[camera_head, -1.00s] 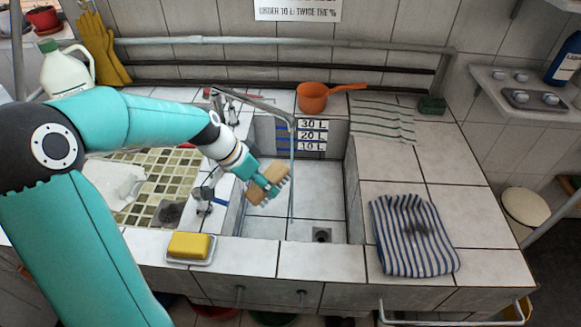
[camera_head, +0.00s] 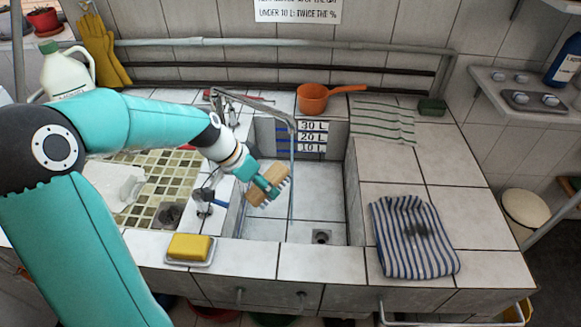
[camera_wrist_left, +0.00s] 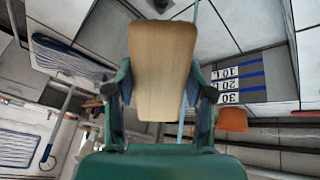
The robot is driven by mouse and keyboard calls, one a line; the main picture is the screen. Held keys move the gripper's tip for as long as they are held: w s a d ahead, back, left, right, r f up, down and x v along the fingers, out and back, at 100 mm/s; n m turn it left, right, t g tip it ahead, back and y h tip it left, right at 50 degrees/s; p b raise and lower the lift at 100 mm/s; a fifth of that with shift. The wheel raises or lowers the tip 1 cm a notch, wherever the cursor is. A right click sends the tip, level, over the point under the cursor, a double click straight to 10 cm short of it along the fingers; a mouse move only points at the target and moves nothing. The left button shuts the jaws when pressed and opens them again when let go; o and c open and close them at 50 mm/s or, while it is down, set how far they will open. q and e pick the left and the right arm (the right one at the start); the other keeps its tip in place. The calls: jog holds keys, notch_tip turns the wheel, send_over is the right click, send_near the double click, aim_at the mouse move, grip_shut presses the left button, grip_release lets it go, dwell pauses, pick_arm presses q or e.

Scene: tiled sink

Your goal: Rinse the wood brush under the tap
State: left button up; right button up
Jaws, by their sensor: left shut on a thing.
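The wrist view shows the brush back (camera_wrist_left: 163,65) between both fingers. The grey tap (camera_head: 262,105) arches over the basin from the back left. A thin bluish stream (camera_head: 292,170) drops from its spout, just right of the bristles; whether it touches them I cannot tell. My right gripper is not in view.
A yellow sponge (camera_head: 189,246) lies on a dish at the front left rim. A striped towel (camera_head: 413,236) lies on the right counter. An orange dipper (camera_head: 313,98) stands behind the basin. The basin floor is clear around the drain (camera_head: 321,237).

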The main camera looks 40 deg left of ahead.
pick_arm(q)
jog(key=shift+s+d+r+p, duration=0.15)
jog(key=shift+s+d+r, duration=0.1)
jog(key=shift+s+r, duration=0.5)
jog(key=shift+s+d+r+p, duration=0.2)
jog(key=shift+s+d+r, duration=0.1)
jog(key=shift+s+r, duration=0.45)
jog(key=shift+s+d+r+p, duration=0.2)
jog(key=shift+s+r, duration=0.3)
jog(key=shift+s, duration=0.4)
